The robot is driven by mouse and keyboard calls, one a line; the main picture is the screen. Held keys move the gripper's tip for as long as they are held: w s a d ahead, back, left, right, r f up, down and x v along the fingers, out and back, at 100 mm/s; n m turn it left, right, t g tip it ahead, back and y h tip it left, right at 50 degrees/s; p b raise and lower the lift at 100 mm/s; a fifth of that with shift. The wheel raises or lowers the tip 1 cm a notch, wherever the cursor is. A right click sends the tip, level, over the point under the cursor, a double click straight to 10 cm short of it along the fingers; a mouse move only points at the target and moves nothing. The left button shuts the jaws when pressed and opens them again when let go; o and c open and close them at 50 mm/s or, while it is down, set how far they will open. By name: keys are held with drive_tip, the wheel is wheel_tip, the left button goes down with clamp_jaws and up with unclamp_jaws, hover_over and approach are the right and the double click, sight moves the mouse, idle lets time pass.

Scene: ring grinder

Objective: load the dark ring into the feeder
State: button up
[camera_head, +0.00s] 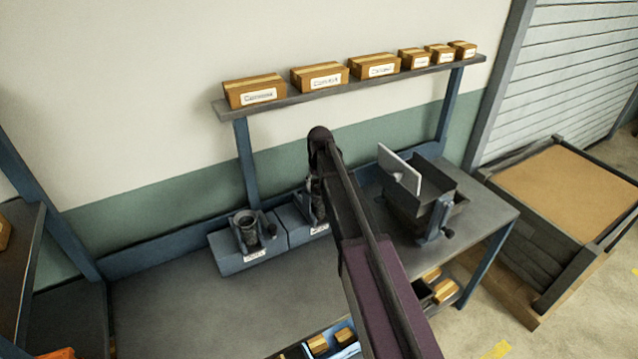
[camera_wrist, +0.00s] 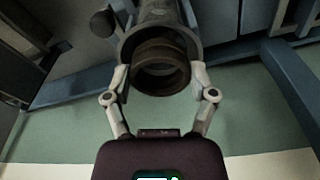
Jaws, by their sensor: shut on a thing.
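The dark ring (camera_wrist: 160,51) is brownish in the wrist view, between the two fingertips of my gripper (camera_wrist: 160,78). My gripper is shut on it. The ring lies at the mouth of a dark round holder (camera_wrist: 158,12), with a wider dark collar around it. I cannot tell whether the ring is seated in the holder or just in front of it. In the head view my arm hides the gripper and the ring, over the second blue unit (camera_head: 292,224). Which thing is the feeder is not clear from the frames.
A similar blue unit (camera_head: 235,262) with a dark cup stands to the left. A dark hopper-like machine (camera_head: 420,208) with a pale upright plate stands right on the bench (camera_head: 165,300). A shelf (camera_head: 350,85) with several boxes runs above. The bench's left part is clear.

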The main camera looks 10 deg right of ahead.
drive_tip(key=o, duration=1.1)
drive_tip(key=shift+r, duration=0.15)
